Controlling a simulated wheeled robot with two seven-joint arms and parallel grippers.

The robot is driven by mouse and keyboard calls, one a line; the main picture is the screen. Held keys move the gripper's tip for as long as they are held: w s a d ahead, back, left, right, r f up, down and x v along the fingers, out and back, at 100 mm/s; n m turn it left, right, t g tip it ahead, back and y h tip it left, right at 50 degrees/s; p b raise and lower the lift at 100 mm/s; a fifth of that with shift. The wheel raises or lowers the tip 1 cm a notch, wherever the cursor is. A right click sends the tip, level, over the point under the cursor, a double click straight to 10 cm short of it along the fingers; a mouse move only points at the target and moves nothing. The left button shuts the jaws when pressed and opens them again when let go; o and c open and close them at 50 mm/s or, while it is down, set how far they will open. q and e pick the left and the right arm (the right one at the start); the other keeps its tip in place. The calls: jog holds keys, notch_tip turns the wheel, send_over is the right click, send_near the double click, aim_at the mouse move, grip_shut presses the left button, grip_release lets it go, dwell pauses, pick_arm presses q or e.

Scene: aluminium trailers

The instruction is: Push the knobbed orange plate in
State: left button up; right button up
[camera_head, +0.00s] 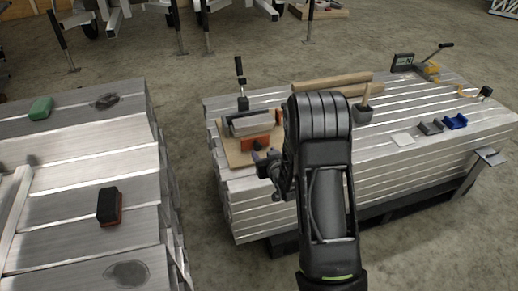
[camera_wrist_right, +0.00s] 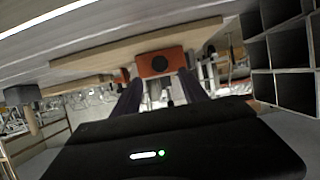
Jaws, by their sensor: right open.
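The orange plate (camera_head: 248,144) is at the front of a grey block-like fixture (camera_head: 250,124) on a wooden board, in the middle of the head view. Its right part is partly hidden by my gripper and arm. In the right wrist view the orange plate (camera_wrist_right: 153,65) shows a dark round knob (camera_wrist_right: 160,63) and lies just beyond the fingertips. My right gripper (camera_head: 265,162) is in front of the plate, low beside the board's edge. Its fingers (camera_wrist_right: 160,92) are apart with nothing held between them. I cannot tell whether they touch the plate. My left gripper is not in view.
The wooden board (camera_head: 233,155) lies on a stack of aluminium planks (camera_head: 400,170). A black-and-red block (camera_head: 109,207) lies on the left stack. A floor gap separates the stacks.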

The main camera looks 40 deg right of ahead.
aim_at(258, 147)
jog(key=b+x, duration=0.1)
jog(key=x, duration=0.6)
jog(key=shift+w+f, duration=0.1)
grip_shut()
dwell(0.4)
dwell(0.9)
